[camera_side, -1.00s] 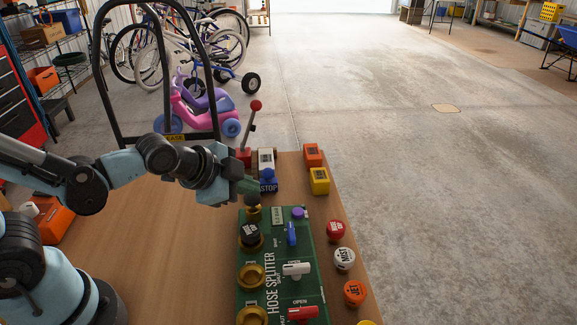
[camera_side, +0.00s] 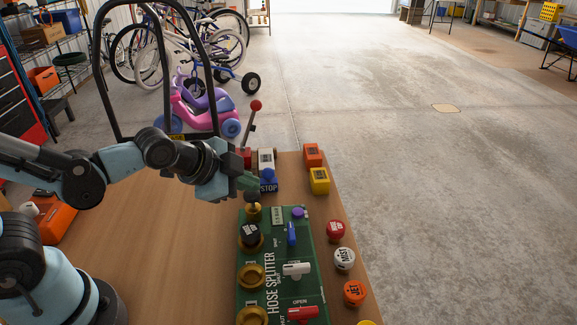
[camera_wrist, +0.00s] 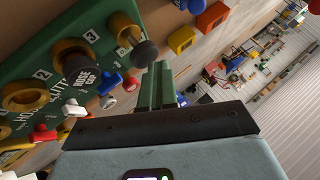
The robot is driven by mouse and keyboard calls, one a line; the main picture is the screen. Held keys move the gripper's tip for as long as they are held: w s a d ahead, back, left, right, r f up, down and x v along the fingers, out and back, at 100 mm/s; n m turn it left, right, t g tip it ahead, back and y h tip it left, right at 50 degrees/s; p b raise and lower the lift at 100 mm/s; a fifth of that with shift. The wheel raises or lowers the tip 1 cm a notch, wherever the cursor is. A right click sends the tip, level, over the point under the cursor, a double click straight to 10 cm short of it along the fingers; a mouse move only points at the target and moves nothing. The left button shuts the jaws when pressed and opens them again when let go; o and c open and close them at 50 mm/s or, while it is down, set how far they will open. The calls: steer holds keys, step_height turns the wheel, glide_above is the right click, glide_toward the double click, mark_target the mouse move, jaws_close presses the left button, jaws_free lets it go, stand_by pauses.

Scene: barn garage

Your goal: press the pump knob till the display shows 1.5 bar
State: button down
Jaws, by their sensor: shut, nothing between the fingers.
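The green hose-splitter panel (camera_side: 272,246) lies on the wooden table. A dark round knob on a brass collar (camera_side: 253,212), which I take for the pump knob (camera_side: 253,198), stands at its far left corner. The knob (camera_wrist: 145,54) also shows in the wrist view, on its stem above the brass collar (camera_wrist: 124,27). The small display (camera_side: 278,215) sits right of the knob; its digits are too small to read surely. My gripper (camera_side: 251,185) is shut and empty, its green fingertips (camera_wrist: 155,72) right over the knob. I cannot tell whether they touch it.
A black cap (camera_side: 250,236) marks one of several brass outlets. Blue (camera_side: 292,234), white (camera_side: 296,268) and red (camera_side: 303,313) levers sit to their right. Round buttons (camera_side: 336,230) line the right edge.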

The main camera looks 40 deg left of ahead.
mark_target(248, 195)
steer(key=shift+r, duration=1.35)
steer(key=shift+r, duration=2.5)
steer(key=s+a+f+n+g+y, duration=0.1)
steer(key=s+a+f+n, duration=0.3)
steer(key=n, duration=0.6)
steer(key=shift+s+a+n+g, duration=0.4)
steer(key=shift+s+a+g, duration=0.1)
steer(key=shift+s+a, duration=0.45)
steer(key=shift+d, duration=0.1)
